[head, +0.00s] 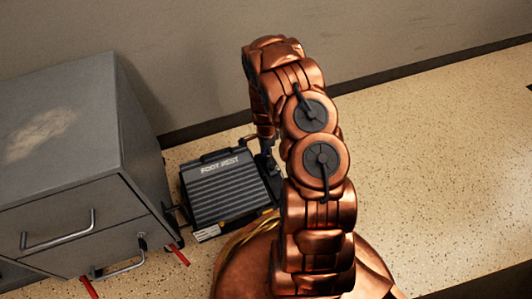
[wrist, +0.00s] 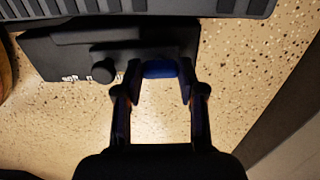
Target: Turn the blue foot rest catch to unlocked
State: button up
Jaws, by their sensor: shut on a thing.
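The foot rest (head: 225,190), dark with a ribbed grey top and "FOOT REST" lettering, sits on the floor beside the cabinet. In the wrist view its ribbed edge (wrist: 230,7) runs along the top, with a black side plate (wrist: 65,50) below. The blue catch (wrist: 160,69) sits at that plate, between my fingertips. My gripper (wrist: 160,75) is shut on the catch, one finger on each side. In the head view my gripper (head: 265,147) is small and partly hidden at the foot rest's far right corner; the catch cannot be made out there.
A grey cabinet (head: 70,150) with drawer handles stands close on the left, with red-ended bars (head: 178,255) low at its front. A dark round knob (wrist: 103,71) is left of the catch. The wall is behind; speckled floor (head: 440,150) is clear to the right.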

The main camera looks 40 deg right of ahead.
jog(key=shift+r+p, duration=0.1)
jog(key=shift+p, duration=0.3)
jog(key=shift+r+n+p, duration=0.15)
jog(key=shift+n+p, duration=0.95)
jog(key=shift+p, duration=0.05)
jog(key=n+p, duration=0.2)
jog(key=shift+s+n+p, duration=0.1)
jog(key=shift+n+p, duration=0.3)
jog(key=n+p, duration=0.7)
jog(key=n, duration=0.2)
jog(key=shift+p, duration=0.35)
jog(key=shift+d+f+n, duration=0.1)
jog(key=shift+f+n, duration=0.1)
jog(key=shift+n, duration=1.6)
jog(key=o, duration=1.2)
jog(key=shift+c, duration=0.2)
